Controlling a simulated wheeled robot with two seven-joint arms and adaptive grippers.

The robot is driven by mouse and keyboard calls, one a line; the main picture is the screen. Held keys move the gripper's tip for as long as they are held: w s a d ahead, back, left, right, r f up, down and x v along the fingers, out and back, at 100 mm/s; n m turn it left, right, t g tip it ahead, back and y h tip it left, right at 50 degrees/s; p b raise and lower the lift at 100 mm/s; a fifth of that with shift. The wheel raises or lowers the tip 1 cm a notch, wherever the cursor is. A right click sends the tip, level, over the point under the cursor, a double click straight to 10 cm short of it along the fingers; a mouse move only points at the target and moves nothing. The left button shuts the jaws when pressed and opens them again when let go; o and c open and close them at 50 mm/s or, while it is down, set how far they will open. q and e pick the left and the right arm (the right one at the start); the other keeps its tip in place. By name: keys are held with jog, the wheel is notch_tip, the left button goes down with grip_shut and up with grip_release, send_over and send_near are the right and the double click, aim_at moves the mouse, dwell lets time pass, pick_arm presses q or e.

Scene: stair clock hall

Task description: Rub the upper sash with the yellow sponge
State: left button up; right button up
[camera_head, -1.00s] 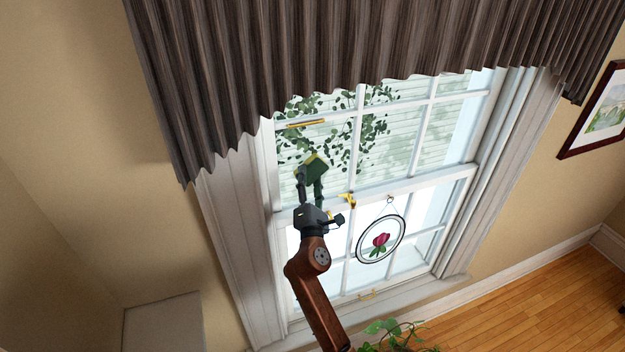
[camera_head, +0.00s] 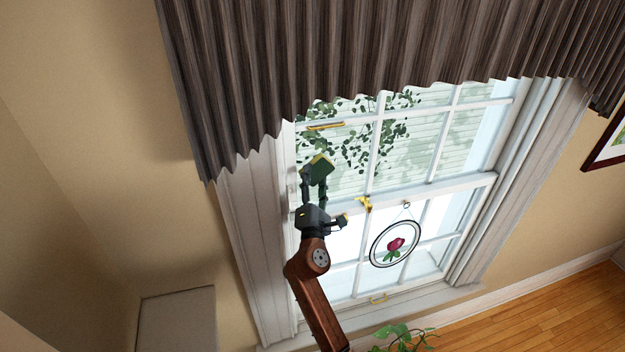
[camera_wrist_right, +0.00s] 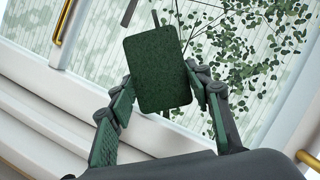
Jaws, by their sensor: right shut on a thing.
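The upper sash (camera_head: 430,135) is the top half of the white window, with several panes and leaves behind the glass. My right gripper (camera_head: 316,182) is in front of its lower left part. It is shut on the sponge (camera_head: 318,167), which shows a dark green face and a thin yellow edge. In the right wrist view the green face (camera_wrist_right: 157,60) fills the space between the fingers (camera_wrist_right: 168,92) and hides the glass behind it. I cannot tell whether the sponge touches the sash. My left gripper is not in view.
A brass latch (camera_head: 364,204) sits on the meeting rail, right of my gripper. A brass handle (camera_head: 325,126) is above it. A round rose ornament (camera_head: 395,243) hangs before the lower sash. A dark pleated valance (camera_head: 370,50) covers the window top. A plant (camera_head: 403,338) stands below.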

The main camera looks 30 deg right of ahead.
aim_at(329, 172)
jog(key=shift+s+d+r+p, duration=0.1)
jog(key=shift+s+d+p, duration=0.1)
jog(key=shift+d, duration=0.5)
jog(key=shift+s+d+p, duration=0.15)
jog(key=shift+s+d, duration=0.05)
jog(key=shift+d, duration=0.5)
jog(key=shift+s+d+r+p, duration=0.1)
jog(key=shift+s+d+p, duration=0.1)
jog(key=shift+d, duration=0.5)
jog(key=shift+s+d+f, duration=0.1)
jog(key=shift+s+d, duration=0.2)
jog(key=shift+d, duration=1)
jog(key=shift+s+d+r, duration=0.1)
jog(key=shift+s+d, duration=0.15)
jog(key=shift+d, duration=1)
jog(key=shift+s+d+f, duration=0.1)
jog(key=shift+s+d, duration=0.2)
jog(key=shift+d, duration=1)
jog(key=shift+a, duration=0.1)
jog(key=shift+s+a, duration=0.1)
jog(key=shift+s, duration=0.2)
jog(key=shift+s+a, duration=0.2)
jog(key=shift+s, duration=0.7)
jog(key=shift+s+a, duration=0.2)
jog(key=shift+s, duration=0.65)
jog(key=shift+s+a, duration=0.2)
jog(key=shift+s, duration=0.7)
jog(key=s, duration=0.3)
jog(key=shift+a, duration=0.35)
